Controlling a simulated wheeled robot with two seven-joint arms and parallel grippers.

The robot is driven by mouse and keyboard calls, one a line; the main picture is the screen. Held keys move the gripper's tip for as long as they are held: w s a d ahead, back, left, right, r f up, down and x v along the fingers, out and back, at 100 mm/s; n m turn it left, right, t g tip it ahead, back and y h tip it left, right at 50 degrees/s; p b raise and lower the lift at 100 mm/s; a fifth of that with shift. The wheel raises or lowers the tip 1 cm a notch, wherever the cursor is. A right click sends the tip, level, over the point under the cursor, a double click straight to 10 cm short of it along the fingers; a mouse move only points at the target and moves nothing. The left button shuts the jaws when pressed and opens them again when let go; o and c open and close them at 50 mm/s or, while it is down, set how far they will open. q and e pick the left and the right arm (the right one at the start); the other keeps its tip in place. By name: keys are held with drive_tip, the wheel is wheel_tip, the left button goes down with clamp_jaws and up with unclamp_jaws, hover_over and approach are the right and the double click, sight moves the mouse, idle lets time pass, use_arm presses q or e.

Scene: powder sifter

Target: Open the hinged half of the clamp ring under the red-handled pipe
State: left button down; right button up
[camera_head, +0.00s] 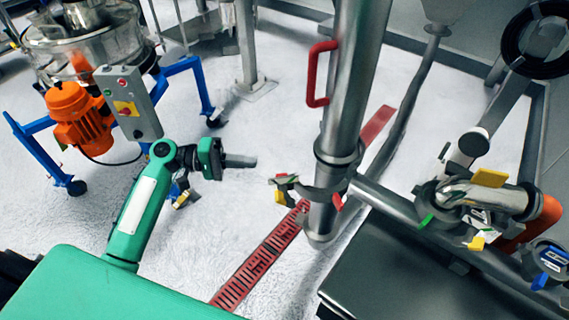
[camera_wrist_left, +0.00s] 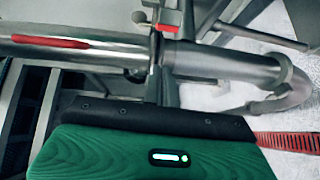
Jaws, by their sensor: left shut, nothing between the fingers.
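The grey pipe (camera_head: 350,90) with the red handle (camera_head: 318,75) stands upright right of centre in the head view. The dark clamp ring (camera_head: 318,191) sits low on it, below a flange. A curved part sticks out to the left and ends in a latch with yellow, red and green pieces (camera_head: 284,188). Whether the hinged half is fully swung out I cannot tell. My left gripper (camera_head: 250,161) is shut and empty, left of the ring and apart from it. In the left wrist view the pipe (camera_wrist_left: 225,63) lies sideways with its red handle (camera_wrist_left: 45,41). My right gripper is not in view.
A red floor grating (camera_head: 255,265) runs below the pipe. An orange motor (camera_head: 80,118) and grey control box (camera_head: 128,103) on a blue frame stand at left. A side pipe with coloured clamps (camera_head: 480,205) and a dark box (camera_head: 400,275) fill the right. Floor left of the pipe is free.

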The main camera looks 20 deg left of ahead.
use_arm(q)
drive_tip(key=shift+m+g+h, duration=0.3)
drive_tip(key=shift+g+h, duration=0.2)
drive_tip(key=d+r+p, duration=0.1)
drive_tip(key=d+p, duration=0.1)
drive_tip(key=d, duration=0.1)
drive_tip(key=s+d+r+p, duration=0.1)
drive_tip(key=d+p, duration=0.1)
drive_tip(key=d, duration=0.1)
drive_tip(key=d+r+p, duration=0.1)
drive_tip(key=d+p, duration=0.2)
drive_tip(key=d, duration=0.1)
drive_tip(key=shift+s, duration=0.35)
drive_tip(key=shift+f, duration=0.15)
drive_tip(key=shift+d, duration=0.1)
